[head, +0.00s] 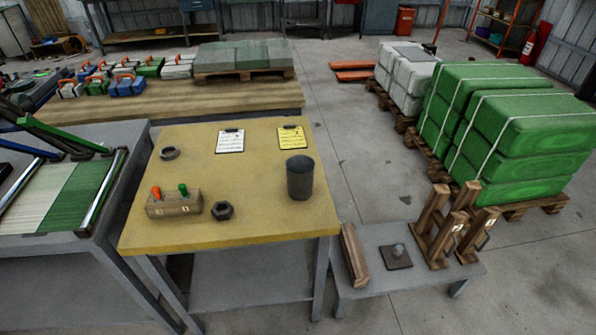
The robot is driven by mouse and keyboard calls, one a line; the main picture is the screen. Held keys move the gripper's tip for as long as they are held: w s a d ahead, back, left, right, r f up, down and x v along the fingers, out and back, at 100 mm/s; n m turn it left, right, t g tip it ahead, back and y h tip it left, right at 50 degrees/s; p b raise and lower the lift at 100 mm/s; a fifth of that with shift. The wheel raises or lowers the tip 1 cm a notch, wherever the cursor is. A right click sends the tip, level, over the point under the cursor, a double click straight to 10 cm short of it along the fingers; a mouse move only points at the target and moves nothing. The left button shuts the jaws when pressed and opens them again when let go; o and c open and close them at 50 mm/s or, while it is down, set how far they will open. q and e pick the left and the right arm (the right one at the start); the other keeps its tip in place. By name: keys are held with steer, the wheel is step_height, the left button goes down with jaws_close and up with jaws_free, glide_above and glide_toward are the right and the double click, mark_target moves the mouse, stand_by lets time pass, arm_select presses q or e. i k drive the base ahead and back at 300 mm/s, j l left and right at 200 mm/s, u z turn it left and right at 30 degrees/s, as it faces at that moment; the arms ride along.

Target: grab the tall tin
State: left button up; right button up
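A tall dark grey tin (300,180), open at the top, stands upright near the right edge of a yellow-topped table (260,218). Nothing touches it, and clear tabletop lies around it. Neither of my grippers shows in the head view.
On the same table are a wooden block with orange and green knobs (174,203), a dark nut (222,211), a ring (170,153) and two clipboards, white (230,141) and yellow (292,138). A low bench (375,283) with wooden pieces stands at right; a machine table (60,243) stands at left.

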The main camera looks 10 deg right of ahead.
mark_target(300, 169)
steer(key=i+j+z, duration=0.3)
steer(key=j+z, duration=0.3)
steer(key=i+j+z, duration=0.15)
steer(key=j+z, duration=0.45)
steer(key=j, duration=0.2)
steer(key=i, duration=0.05)
